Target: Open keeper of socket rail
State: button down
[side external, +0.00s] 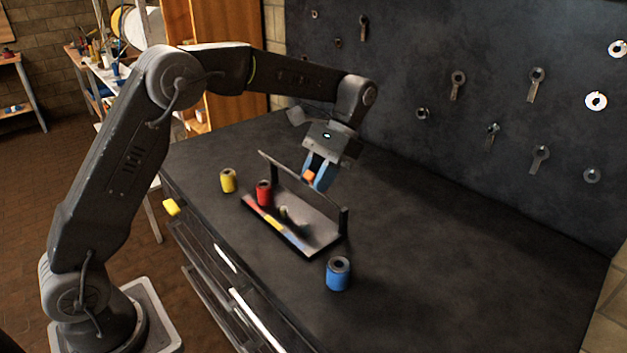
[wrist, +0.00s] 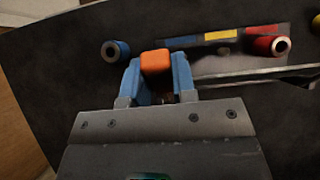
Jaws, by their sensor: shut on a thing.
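The socket rail (side external: 318,240) is a dark tray on the bench with red, yellow and blue bands along its front. A red socket (side external: 264,192) stands at its red end; short pegs show beside it. The keeper (side external: 280,166) is a thin dark bar along the rail's back side, with an orange grip (side external: 309,176) at one end. My gripper (side external: 318,177) has its blue fingers shut on that grip, above and behind the rail. The wrist view shows the orange grip (wrist: 156,62) between the fingers and the bar (wrist: 255,77) running right. The keeper's hinge is not clear.
A yellow socket (side external: 228,180) stands left of the rail and a blue socket (side external: 338,273) stands near its right end. The dark wall panel (side external: 450,60) behind carries several hanging tools. The bench to the right is clear.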

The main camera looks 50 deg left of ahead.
dwell(0.4)
jog(key=c, duration=0.9)
grip_release()
jog(key=shift+s, duration=0.1)
